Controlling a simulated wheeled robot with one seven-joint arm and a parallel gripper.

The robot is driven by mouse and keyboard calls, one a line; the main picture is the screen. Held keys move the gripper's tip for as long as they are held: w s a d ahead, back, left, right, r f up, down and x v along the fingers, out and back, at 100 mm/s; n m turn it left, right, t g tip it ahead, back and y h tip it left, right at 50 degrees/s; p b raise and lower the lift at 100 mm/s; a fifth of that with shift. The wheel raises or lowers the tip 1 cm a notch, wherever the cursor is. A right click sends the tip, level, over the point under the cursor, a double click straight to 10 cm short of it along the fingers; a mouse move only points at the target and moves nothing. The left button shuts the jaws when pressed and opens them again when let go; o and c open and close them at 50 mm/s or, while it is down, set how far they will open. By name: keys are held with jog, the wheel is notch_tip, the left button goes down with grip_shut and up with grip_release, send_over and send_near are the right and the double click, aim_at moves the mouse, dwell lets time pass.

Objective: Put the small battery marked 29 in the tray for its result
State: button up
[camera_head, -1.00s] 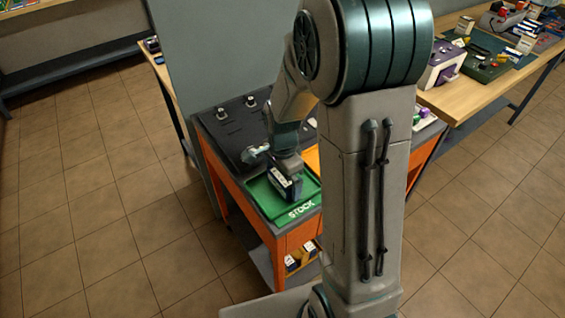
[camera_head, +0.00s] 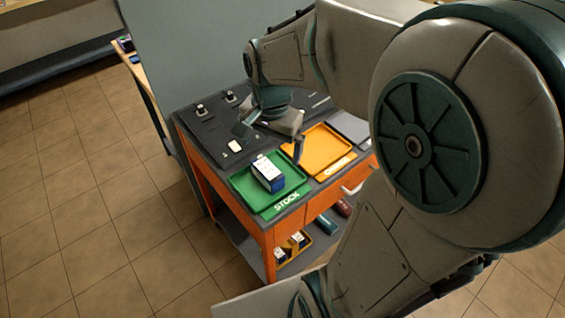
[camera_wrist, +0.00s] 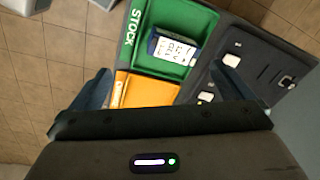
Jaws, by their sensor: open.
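A blue battery (camera_head: 268,174) with a white label stands in the green tray marked STOCK (camera_head: 240,183). The same battery (camera_wrist: 172,50) shows in the wrist view; its label print is too small to read for certain. An orange tray (camera_head: 338,139) lies to the right of the green one, its front lettering partly unclear. My gripper (camera_head: 272,141) is open and empty, behind the battery and apart from it, near the back edge of the trays. In the wrist view the two fingers (camera_wrist: 163,88) are spread wide with nothing between them.
The trays sit on an orange cart. A dark panel (camera_head: 208,128) with small fittings lies behind them. Below are a white drawer handle (camera_head: 353,188) and a yellow box (camera_head: 291,251) on the lower shelf. A grey partition (camera_head: 185,50) stands behind the cart.

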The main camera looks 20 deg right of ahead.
jog(key=s+r+n+t, duration=0.1)
jog(key=s+n+t, duration=0.1)
jog(key=s+n, duration=0.7)
jog(key=shift+s+r, duration=0.2)
dwell(0.7)
